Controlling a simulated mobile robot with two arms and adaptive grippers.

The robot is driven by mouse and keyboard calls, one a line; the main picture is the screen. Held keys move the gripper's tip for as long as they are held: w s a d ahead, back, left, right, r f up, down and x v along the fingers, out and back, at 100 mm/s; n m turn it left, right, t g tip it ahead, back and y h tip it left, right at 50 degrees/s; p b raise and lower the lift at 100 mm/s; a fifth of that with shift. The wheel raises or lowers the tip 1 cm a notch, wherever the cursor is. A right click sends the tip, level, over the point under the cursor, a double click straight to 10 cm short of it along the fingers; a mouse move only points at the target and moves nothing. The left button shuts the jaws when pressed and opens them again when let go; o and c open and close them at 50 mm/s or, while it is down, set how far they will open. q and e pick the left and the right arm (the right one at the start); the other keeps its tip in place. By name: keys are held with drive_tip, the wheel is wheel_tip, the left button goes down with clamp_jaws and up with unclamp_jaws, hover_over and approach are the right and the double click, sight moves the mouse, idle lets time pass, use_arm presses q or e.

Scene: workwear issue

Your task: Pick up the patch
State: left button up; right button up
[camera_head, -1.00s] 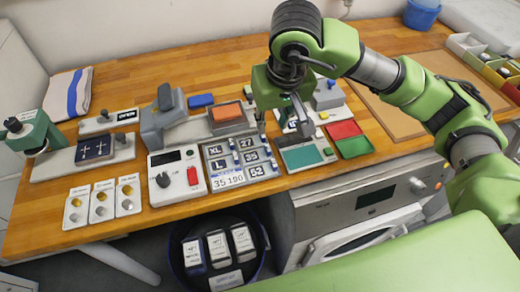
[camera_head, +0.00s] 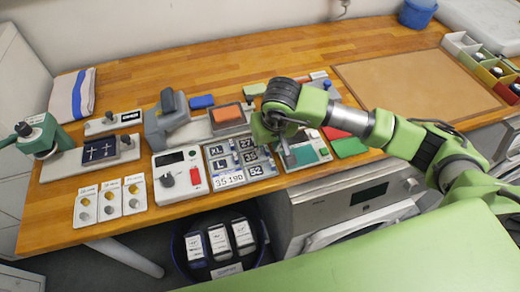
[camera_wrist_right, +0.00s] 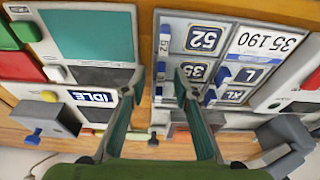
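The task's patch is probably one of the labelled blue-and-white patches in the grey tray (camera_head: 209,180), marked XL, L, 27, 35, 52 and 35 190; I cannot tell which. In the right wrist view the 52 patch (camera_wrist_right: 203,38) and 35 patch (camera_wrist_right: 195,72) lie near the tray's left edge. A small upright blue-and-white piece (camera_wrist_right: 162,46) is at that edge. My right gripper (camera_head: 284,156) is low at the tray's right edge. Its fingers (camera_wrist_right: 154,86) are apart with nothing visibly held; one finger overlaps the 35 patch in view. My left gripper is out of view.
A device with a teal pad (camera_head: 303,156) is right of the tray, close to my gripper. A white control box (camera_head: 173,188) with a red switch stands left. A brown mat (camera_head: 410,80) is clear.

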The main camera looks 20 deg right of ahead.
clamp_jaws()
idle(0.3)
